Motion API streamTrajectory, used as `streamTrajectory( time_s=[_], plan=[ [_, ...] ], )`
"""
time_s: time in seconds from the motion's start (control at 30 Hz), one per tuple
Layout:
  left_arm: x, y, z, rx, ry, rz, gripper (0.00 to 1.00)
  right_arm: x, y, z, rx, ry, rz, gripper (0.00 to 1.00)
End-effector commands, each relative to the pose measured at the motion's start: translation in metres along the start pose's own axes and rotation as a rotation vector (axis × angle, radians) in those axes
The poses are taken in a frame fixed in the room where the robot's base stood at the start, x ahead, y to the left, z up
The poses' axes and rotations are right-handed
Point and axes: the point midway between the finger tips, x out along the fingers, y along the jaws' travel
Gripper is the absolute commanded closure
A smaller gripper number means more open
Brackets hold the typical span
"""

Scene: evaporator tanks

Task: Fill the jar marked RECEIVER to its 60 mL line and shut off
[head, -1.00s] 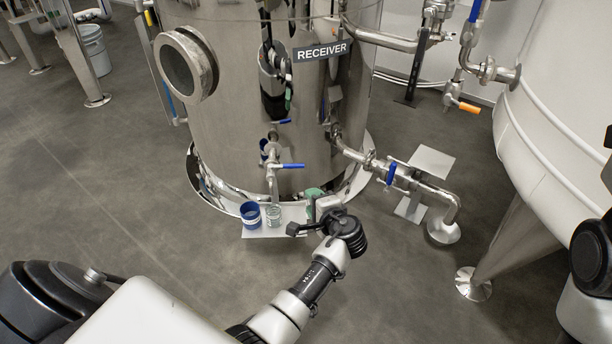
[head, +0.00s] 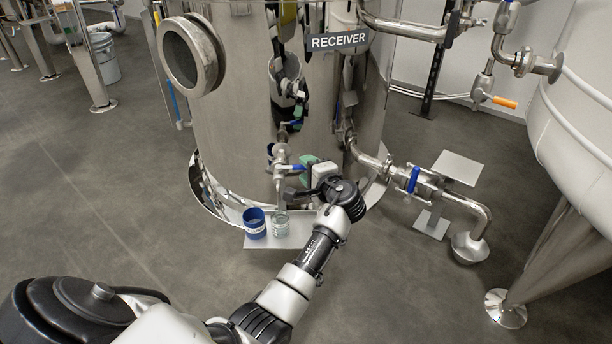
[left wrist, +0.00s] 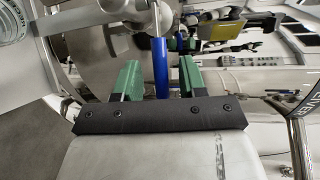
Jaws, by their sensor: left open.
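The steel tank carries a RECEIVER sign (head: 337,41). Low on its front is a small tap with a blue lever (head: 300,167). A clear glass jar (head: 280,224) stands on a shelf below the tap; its contents cannot be read. Lettering starting "RECE" shows on a jar (left wrist: 14,22) at the left wrist view's upper left corner. My left gripper (head: 308,172) is at the tap. In the left wrist view, the blue lever (left wrist: 161,68) stands between its open green fingers, with a gap on both sides. My right gripper is out of view.
A blue cup (head: 255,222) with a pale label stands left of the jar on the shelf (head: 262,243). Another pipe with a blue valve handle (head: 413,179) runs to the right. A white tank (head: 585,140) stands at far right.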

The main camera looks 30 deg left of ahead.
Motion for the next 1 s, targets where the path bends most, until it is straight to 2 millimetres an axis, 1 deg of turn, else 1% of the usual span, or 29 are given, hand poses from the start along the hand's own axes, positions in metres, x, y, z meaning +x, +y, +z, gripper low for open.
streamTrajectory(
  time_s=[0.03, 0.13, 0.4, 0.43, 0.6, 0.7, 1.0],
  plan=[
    [0.0054, 0.0021, -0.0004, -0.001, 0.0, 0.0, 0.59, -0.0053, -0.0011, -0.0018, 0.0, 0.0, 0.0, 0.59],
    [0.0107, 0.0009, -0.0001, -0.001, 0.001, 0.0, 0.59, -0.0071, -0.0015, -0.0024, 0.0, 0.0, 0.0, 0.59],
    [0.0123, -0.0007, 0.0, -0.001, 0.001, 0.001, 0.59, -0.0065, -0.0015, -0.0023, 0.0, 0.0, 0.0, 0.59],
    [0.0123, -0.0007, 0.0, -0.001, 0.001, 0.001, 0.6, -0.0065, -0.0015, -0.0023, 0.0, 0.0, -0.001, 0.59],
    [0.0121, -0.0004, 0.0, -0.001, 0.001, 0.001, 0.86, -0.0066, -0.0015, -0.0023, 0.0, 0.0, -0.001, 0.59],
    [0.012, -0.0003, 0.0, -0.001, 0.001, 0.001, 1.0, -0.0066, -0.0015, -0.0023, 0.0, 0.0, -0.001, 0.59],
    [0.0114, -0.0006, 0.0003, 0.001, 0.005, 0.001, 1.0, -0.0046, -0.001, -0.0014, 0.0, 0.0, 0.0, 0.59]
  ],
)
